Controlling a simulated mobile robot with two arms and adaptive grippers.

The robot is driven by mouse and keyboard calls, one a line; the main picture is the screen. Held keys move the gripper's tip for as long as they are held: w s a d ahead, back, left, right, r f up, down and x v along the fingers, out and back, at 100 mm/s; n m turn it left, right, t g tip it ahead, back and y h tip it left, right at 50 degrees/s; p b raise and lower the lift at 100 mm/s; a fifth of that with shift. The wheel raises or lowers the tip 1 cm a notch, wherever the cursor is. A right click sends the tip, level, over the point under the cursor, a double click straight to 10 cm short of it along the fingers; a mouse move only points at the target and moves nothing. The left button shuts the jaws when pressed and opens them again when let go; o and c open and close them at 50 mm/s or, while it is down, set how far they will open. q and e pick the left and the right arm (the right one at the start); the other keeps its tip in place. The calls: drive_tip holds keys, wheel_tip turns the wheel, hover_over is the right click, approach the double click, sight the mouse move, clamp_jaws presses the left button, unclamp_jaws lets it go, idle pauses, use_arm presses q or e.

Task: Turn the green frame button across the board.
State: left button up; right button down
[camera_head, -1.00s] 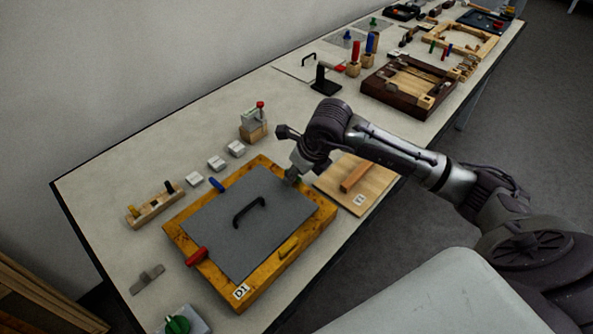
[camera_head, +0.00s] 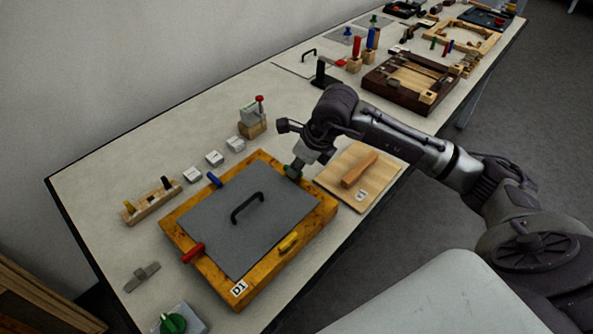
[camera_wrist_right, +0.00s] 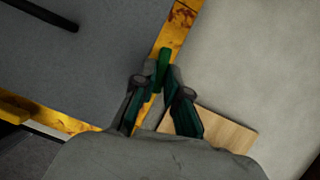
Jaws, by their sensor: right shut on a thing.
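The green frame button (camera_head: 289,171) sits at the upper right edge of the yellow wooden frame (camera_head: 214,288), largely covered by my right gripper (camera_head: 294,168). In the right wrist view the green button (camera_wrist_right: 163,62) stands between the fingertips of my right gripper (camera_wrist_right: 163,72), which is shut on it. I cannot tell how far the button reaches over the board's edge. The grey board (camera_head: 225,222), with a black handle (camera_head: 247,204), lies inside the frame. My left gripper is not in view.
A blue button (camera_head: 214,180), a red button (camera_head: 193,253) and a yellow button (camera_head: 288,241) sit around the frame. A wooden board with a block (camera_head: 348,203) lies right of it. Small white blocks (camera_head: 214,158) and a peg rack (camera_head: 150,207) stand behind and left.

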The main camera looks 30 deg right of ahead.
drive_tip(key=n+b, duration=0.1)
drive_tip(key=n, duration=0.1)
drive_tip(key=n+y+b, duration=0.1)
drive_tip(key=b, duration=0.1)
drive_tip(key=shift+w+d+f+n+g, duration=0.15)
drive_tip(key=shift+w+n+g, duration=0.05)
drive_tip(key=shift+n+g, duration=0.2)
drive_tip(key=n+g+y+b, duration=0.1)
drive_tip(key=n+b, duration=0.1)
drive_tip(key=n, duration=0.1)
drive_tip(key=shift+w+n+b, duration=0.15)
drive_tip(key=shift+n+b, duration=0.15)
drive_tip(key=shift+b, duration=0.1)
drive_tip(key=n+g+b, duration=0.2)
drive_tip(key=n, duration=0.2)
drive_tip(key=shift+w+d, duration=0.1)
drive_tip(key=shift+w, duration=0.05)
drive_tip(key=shift+w+r+n+g+b, duration=0.1)
drive_tip(key=shift+n+g+b, duration=0.35)
drive_tip(key=shift+n, duration=0.6)
drive_tip(key=shift+w+r+n+g+b, duration=0.1)
drive_tip(key=shift+n+g+b, duration=0.15)
drive_tip(key=shift+n+b, duration=0.55)
drive_tip(key=shift+n, duration=0.45)
drive_tip(key=c, duration=1.2)
unclamp_jaws()
drive_tip(key=v, duration=1.2)
